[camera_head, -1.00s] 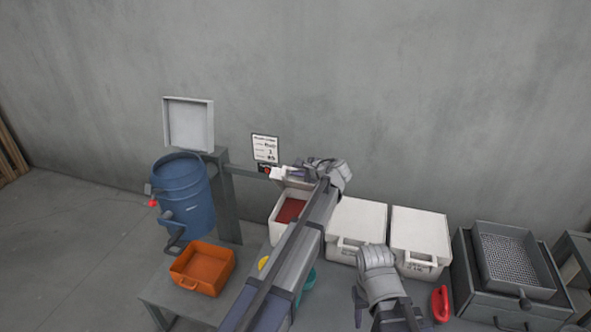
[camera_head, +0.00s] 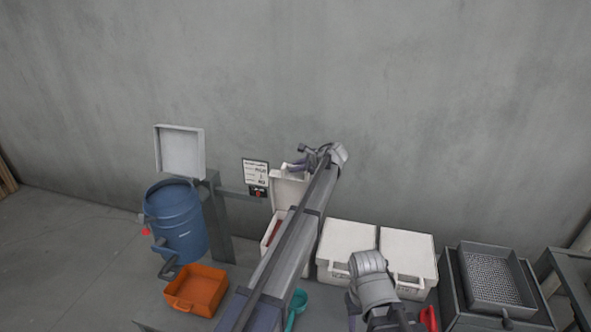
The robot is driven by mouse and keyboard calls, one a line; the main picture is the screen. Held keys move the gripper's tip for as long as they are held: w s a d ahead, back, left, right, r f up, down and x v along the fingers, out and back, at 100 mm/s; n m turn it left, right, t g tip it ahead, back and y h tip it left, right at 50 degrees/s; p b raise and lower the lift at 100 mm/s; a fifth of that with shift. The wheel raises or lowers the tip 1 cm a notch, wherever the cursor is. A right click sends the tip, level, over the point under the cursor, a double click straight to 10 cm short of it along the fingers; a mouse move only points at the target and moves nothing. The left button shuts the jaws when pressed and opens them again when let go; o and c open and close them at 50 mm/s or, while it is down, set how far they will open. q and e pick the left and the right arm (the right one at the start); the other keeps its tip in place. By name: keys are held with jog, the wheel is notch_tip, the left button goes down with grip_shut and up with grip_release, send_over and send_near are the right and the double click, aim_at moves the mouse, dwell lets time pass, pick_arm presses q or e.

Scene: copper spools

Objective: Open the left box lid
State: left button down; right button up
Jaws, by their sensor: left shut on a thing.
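The left white box (camera_head: 268,240) stands on the bench, partly hidden behind my left arm. Its lid (camera_head: 287,193) is raised steeply at the back, and a strip of red shows inside the box. My left gripper (camera_head: 303,164) is at the lid's upper edge and shut on it; the fingertips are small and partly hidden by the arm. My right gripper is in the lower middle, in front of the closed white boxes; its fingers are not clearly seen.
Two closed white boxes (camera_head: 346,243) and (camera_head: 409,256) stand to the right. An orange bin (camera_head: 197,288), a blue drum (camera_head: 176,222) with raised lid and a teal scoop (camera_head: 298,303) are at left and front. A grey sieve box (camera_head: 493,277) stands far right. A wall is behind.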

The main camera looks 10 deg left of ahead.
dwell(0.4)
pick_arm(q)
jog(key=c, duration=0.8)
grip_release()
jog(key=shift+c, duration=0.2)
jog(key=shift+r, duration=0.1)
jog(key=p+v, duration=0.4)
jog(key=v, duration=0.3)
jog(key=shift+d+p, duration=0.3)
jog(key=shift+s+r, duration=0.1)
jog(key=shift+s, duration=0.05)
